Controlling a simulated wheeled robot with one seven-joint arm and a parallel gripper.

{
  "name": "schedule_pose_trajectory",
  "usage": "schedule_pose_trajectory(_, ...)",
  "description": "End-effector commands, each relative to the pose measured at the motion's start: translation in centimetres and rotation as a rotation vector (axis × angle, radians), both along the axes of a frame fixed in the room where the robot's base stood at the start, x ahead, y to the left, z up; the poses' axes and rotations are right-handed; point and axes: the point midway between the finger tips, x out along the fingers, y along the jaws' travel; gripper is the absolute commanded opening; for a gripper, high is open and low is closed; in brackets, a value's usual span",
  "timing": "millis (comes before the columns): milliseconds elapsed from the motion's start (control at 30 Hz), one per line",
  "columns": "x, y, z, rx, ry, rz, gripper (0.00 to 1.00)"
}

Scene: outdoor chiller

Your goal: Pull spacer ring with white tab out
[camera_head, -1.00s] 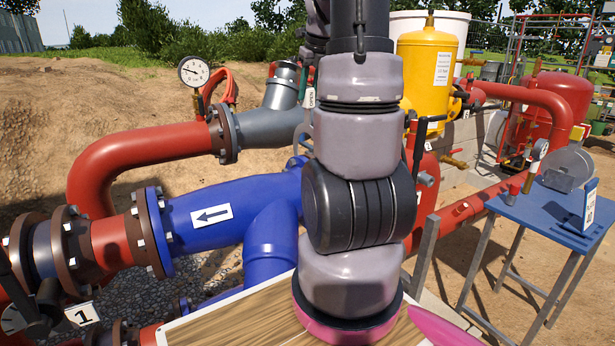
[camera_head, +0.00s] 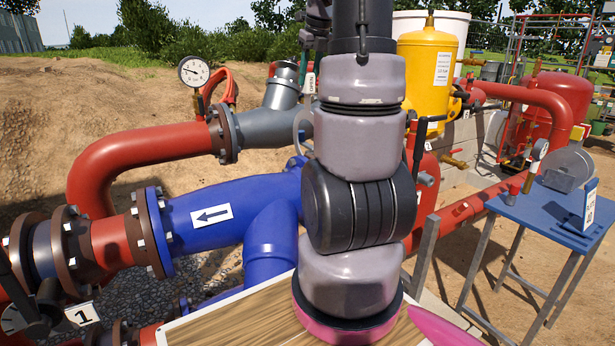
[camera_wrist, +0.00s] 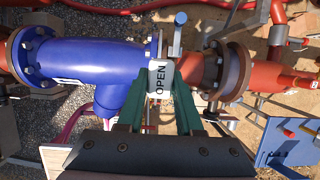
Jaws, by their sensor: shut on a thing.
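The white tab marked OPEN (camera_wrist: 160,78) is between the green fingers of my gripper (camera_wrist: 160,98) in the wrist view. My gripper is shut on it. The tab also shows in the head view (camera_head: 309,84), just left of my arm. Below it, a pale grey curved edge, seemingly the spacer ring (camera_head: 300,124), stands at the end of the grey pipe. My arm hides the rest of the ring and most of the gripper. Whether the ring is fully clear of the flanges cannot be told.
A blue pipe (camera_head: 235,208) with an arrow label lies left of my arm, and a grey pipe (camera_head: 268,128) is above it. A yellow tank (camera_head: 425,75) stands behind. A blue table (camera_head: 545,212) stands at right. Open air lies above the pipes.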

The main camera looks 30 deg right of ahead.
Motion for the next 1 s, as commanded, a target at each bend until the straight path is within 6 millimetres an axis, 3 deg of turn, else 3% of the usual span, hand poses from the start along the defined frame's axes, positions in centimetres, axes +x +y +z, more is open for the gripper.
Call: schedule_pose_trajectory(1000,0.0,0.0,4.0,-0.001,-0.001,0.001,0.00)
